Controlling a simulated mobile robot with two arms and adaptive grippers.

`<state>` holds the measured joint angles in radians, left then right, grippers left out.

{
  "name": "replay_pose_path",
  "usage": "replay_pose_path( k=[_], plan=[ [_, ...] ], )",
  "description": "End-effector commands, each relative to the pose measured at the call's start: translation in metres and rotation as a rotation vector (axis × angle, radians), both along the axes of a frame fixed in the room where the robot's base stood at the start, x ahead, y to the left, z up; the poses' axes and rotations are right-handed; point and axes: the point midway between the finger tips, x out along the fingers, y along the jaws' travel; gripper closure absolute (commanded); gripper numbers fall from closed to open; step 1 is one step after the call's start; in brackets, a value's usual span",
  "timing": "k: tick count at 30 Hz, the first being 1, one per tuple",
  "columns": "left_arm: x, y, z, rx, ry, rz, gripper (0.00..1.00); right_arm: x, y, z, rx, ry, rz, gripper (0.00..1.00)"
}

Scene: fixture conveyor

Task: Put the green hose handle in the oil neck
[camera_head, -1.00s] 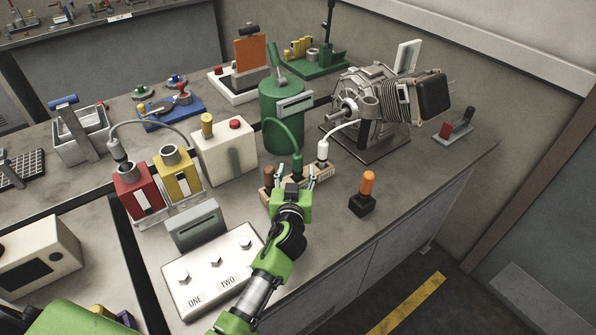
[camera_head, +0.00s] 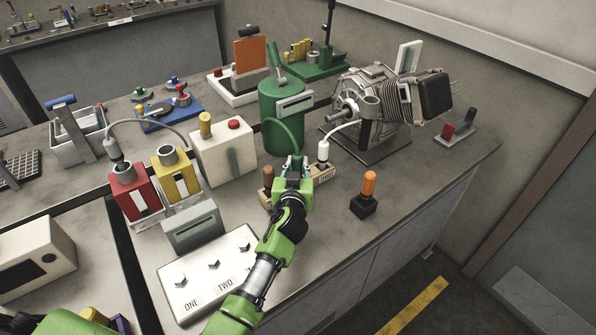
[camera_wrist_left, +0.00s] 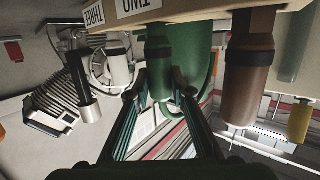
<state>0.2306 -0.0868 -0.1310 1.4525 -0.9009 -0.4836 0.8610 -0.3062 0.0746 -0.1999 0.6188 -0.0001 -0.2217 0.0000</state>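The green hose handle (camera_wrist_left: 158,48) stands in a wooden holder (camera_wrist_left: 190,10), which appears upside down in the left wrist view. My left gripper (camera_wrist_left: 160,95) has one finger on each side of the handle, with gaps visible. In the head view my left gripper (camera_head: 294,166) is at the holder (camera_head: 325,174) and hides most of the handle. A green hose (camera_head: 287,122) arches from the green drum (camera_head: 281,105) to it. The upright open pipe on the engine, seemingly the oil neck (camera_head: 371,108), stands to the right. My right gripper is not in view.
A brown handle (camera_head: 268,175) and a white hose handle (camera_head: 323,151) flank the green one. The engine (camera_head: 392,92) stands behind right. An orange-topped black block (camera_head: 364,204) is right of my gripper.

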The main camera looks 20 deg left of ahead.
Motion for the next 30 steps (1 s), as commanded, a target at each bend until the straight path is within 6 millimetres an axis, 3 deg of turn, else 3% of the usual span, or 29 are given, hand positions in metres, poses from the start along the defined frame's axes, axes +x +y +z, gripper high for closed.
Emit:
replay_pose_path(
  k=[5,30],
  plan=[
    [0.0,0.0,0.003,-0.001,-0.001,-0.001,1.0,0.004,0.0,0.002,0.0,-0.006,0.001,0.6],
    [0.0,0.0,0.054,0.0,-0.001,0.0,1.0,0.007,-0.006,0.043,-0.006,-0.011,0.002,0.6]
  ],
)
